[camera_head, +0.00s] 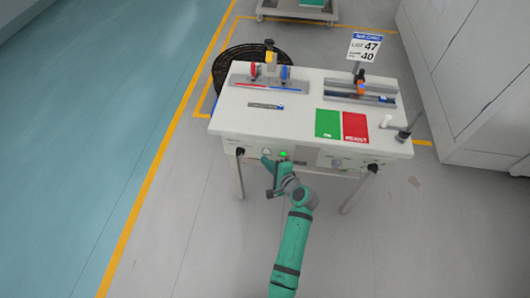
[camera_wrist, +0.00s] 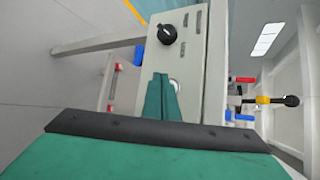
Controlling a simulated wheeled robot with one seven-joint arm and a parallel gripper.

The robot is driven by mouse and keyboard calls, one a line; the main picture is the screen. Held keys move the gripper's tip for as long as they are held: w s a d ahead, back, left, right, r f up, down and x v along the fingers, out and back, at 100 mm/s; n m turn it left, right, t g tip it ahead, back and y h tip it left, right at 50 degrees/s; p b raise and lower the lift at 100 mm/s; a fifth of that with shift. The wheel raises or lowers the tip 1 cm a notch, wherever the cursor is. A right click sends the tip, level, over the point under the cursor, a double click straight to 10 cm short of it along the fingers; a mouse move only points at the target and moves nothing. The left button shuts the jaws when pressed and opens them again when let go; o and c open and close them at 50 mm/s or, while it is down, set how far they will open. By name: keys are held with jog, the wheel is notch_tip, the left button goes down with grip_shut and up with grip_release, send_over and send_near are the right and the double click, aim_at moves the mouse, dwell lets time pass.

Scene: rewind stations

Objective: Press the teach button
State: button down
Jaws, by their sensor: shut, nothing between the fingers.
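The front panel (camera_head: 315,156) of the white rewind station faces me. My gripper (camera_head: 268,160) is at the panel's left part, below the table edge. In the wrist view my gripper (camera_wrist: 160,78) is shut and empty, with its fingertips in front of the panel (camera_wrist: 196,60). A pale round button (camera_wrist: 174,85) shows beside the fingertips, partly hidden by them. I cannot tell whether they touch it, nor read any teach label.
A black knob (camera_wrist: 167,34) sits on the panel, away from the fingers. The table top carries a green card (camera_head: 328,123), a red card (camera_head: 355,127) and a lot sign (camera_head: 364,47). Floor to the left is clear.

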jog(key=shift+s+a, duration=0.2)
jog(key=shift+s, duration=0.95)
jog(key=shift+s+a, duration=0.2)
jog(key=shift+s, duration=0.95)
jog(key=shift+w, duration=0.15)
jog(key=s+a+f+n+h, duration=0.1)
jog(key=s+f+n+h, duration=0.15)
jog(key=s, duration=0.75)
jog(key=s+f+n+h, duration=0.2)
jog(key=s+h, duration=0.1)
jog(key=s, duration=0.7)
jog(key=s+a+r+n+t, duration=0.1)
jog(key=s+r+n+t, duration=0.3)
jog(key=s+r+n, duration=0.7)
jog(key=s+r, duration=0.7)
jog(key=r, duration=0.2)
jog(key=shift+s+a+h, duration=0.25)
jog(key=shift+s+h, duration=0.1)
jog(key=shift+n, duration=0.25)
